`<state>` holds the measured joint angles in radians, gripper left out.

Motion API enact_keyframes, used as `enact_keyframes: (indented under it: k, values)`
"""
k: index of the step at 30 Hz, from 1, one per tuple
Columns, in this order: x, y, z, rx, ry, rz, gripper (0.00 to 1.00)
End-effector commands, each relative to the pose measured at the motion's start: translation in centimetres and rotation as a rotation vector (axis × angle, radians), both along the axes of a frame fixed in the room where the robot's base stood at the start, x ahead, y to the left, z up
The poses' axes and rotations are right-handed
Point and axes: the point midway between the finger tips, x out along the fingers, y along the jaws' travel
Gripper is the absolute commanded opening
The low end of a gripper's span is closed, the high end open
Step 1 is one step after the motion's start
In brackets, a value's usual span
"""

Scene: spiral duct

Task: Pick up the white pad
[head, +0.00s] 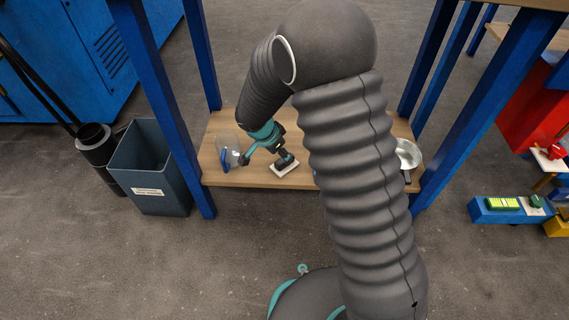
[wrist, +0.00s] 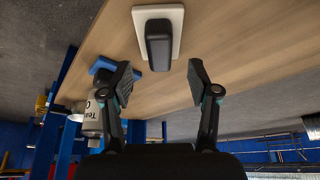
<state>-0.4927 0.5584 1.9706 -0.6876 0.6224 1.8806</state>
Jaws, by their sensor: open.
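The white pad (head: 287,171) lies flat on the wooden lower shelf (head: 222,128) of a blue-legged bench. A black block-like handle sits on top of it. In the wrist view the pad (wrist: 177,28) and its black handle (wrist: 159,44) lie just beyond my fingertips. My gripper (wrist: 160,78) is open and empty, with one finger on each side of the handle's line. In the head view my gripper (head: 281,155) is close above the pad and partly covers it. I cannot tell if it touches.
A blue item (wrist: 103,66) and a pale bottle with lettering (wrist: 90,118) are near the left finger. A metal pan (head: 408,154) is at the shelf's right end. Blue legs flank the shelf. A grey bin (head: 150,175) stands left of it.

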Motion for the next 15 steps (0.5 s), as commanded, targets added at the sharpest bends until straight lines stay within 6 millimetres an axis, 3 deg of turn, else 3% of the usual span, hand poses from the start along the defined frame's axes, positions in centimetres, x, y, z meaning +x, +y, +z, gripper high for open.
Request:
enact_keyframes:
  k: [9,15]
  values:
    - [1.0,-1.2,-3.9,-0.001,0.003,-0.001,0.60]
    - [1.2,-1.3,-4.3,0.000,0.000,0.000,0.60]
